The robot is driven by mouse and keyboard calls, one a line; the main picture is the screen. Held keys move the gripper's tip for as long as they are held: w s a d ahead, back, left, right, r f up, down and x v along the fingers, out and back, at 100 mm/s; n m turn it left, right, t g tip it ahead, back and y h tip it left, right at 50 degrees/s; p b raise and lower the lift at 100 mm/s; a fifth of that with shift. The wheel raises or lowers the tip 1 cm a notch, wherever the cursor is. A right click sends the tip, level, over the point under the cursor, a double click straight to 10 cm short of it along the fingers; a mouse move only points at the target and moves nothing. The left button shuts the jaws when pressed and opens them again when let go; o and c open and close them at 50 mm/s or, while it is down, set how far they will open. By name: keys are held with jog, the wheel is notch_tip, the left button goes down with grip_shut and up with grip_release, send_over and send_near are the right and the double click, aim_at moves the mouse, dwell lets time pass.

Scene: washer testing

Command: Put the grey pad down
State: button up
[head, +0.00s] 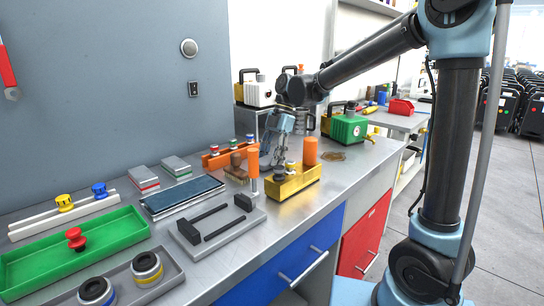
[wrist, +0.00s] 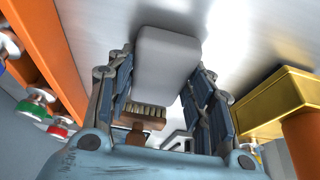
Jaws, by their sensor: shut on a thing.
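The grey pad (wrist: 166,52) is a plain block with rounded corners. In the wrist view it sits between the two fingers of my gripper (wrist: 163,78), which is shut on it. Bare metal worktop shows beyond the pad. In the head view my gripper (head: 276,155) points down over the worktop, between the orange rack and the yellow block. The pad is not clearly made out there, and I cannot tell whether it touches the worktop.
The orange rack (head: 217,159) and a brown brush (wrist: 140,120) are close on one side. The yellow block (head: 295,184) with an orange cylinder (head: 310,150) is on the other. A grey tray (head: 222,235) with black bars lies nearer. The green device (head: 344,128) stands behind.

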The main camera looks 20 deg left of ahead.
jog(key=shift+f, duration=0.1)
jog(key=o, duration=1.1)
jog(key=shift+r, duration=0.25)
jog(key=v, duration=1.7)
jog(key=shift+w, duration=0.4)
